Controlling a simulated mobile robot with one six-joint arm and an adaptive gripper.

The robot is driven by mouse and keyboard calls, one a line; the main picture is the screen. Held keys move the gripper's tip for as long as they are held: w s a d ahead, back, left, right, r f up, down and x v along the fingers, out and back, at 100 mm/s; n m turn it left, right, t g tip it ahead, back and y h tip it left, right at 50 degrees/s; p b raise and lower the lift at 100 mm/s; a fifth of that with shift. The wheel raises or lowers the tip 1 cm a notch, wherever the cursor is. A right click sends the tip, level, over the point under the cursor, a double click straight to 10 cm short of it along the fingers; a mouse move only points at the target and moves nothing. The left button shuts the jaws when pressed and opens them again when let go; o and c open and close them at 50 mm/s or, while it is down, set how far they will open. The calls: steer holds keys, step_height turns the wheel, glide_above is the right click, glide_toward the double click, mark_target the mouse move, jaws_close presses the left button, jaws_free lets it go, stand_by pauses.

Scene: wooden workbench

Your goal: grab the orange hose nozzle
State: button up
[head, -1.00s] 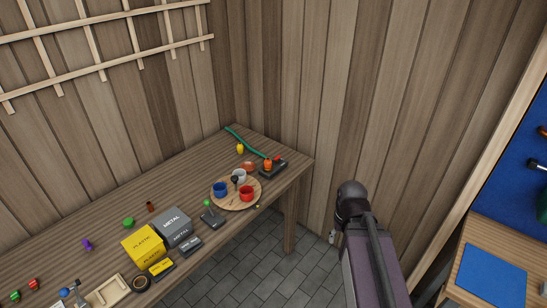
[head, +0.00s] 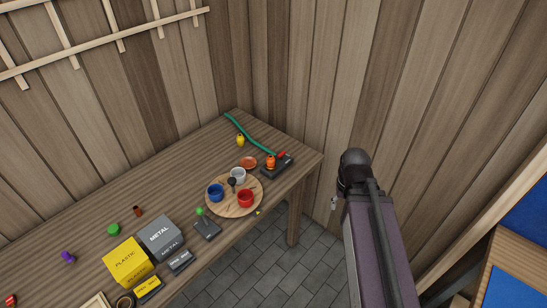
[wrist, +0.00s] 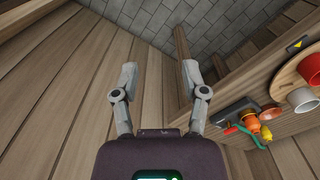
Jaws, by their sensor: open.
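The orange hose nozzle (head: 270,161) stands on a dark block (head: 278,170) near the far right corner of the workbench, by the end of a green hose (head: 250,134). In the wrist view the orange nozzle (wrist: 250,123) shows at the right, beside a yellow piece and the dark block. My gripper (wrist: 160,75) is open with nothing between its fingers. It is apart from the nozzle, to its left in the wrist view. In the head view my arm is off the bench's right end, and the fingers are mostly hidden.
A round wooden tray (head: 251,207) with blue, white and red cups sits just in front of the nozzle. A yellow piece (head: 240,140) and a terracotta saucer (head: 248,162) lie close by. Wooden walls close the corner. Yellow (head: 126,262) and grey (head: 160,238) boxes stand farther left.

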steer(key=shift+w, duration=0.15)
steer(key=o, duration=0.5)
steer(key=shift+a, duration=0.1)
steer(key=w+a+f+n+t+h+b, duration=0.2)
steer(key=w+a+n+h+b, duration=0.15)
steer(key=w+a+n, duration=0.3)
steer(key=w+a+f+n+t+h+b, duration=0.1)
steer(key=w+a+f+n+h+b, duration=0.2)
steer(key=w+a+n+b, duration=0.4)
steer(key=w+a+n+t+h+b, duration=0.1)
steer(key=a+n+t, duration=0.1)
steer(key=a+n, duration=0.2)
steer(key=w+a+r+n+t+h+b, duration=0.1)
steer(key=a+n+t, duration=0.1)
steer(key=a+n, duration=0.3)
steer(key=w+a+r+n+t+h+b, duration=0.1)
steer(key=a+n, duration=0.3)
steer(key=a, duration=0.6)
steer(key=shift+w+a+t+b, duration=0.15)
steer(key=shift+a+t+b, duration=0.1)
steer(key=shift+t+b, duration=0.35)
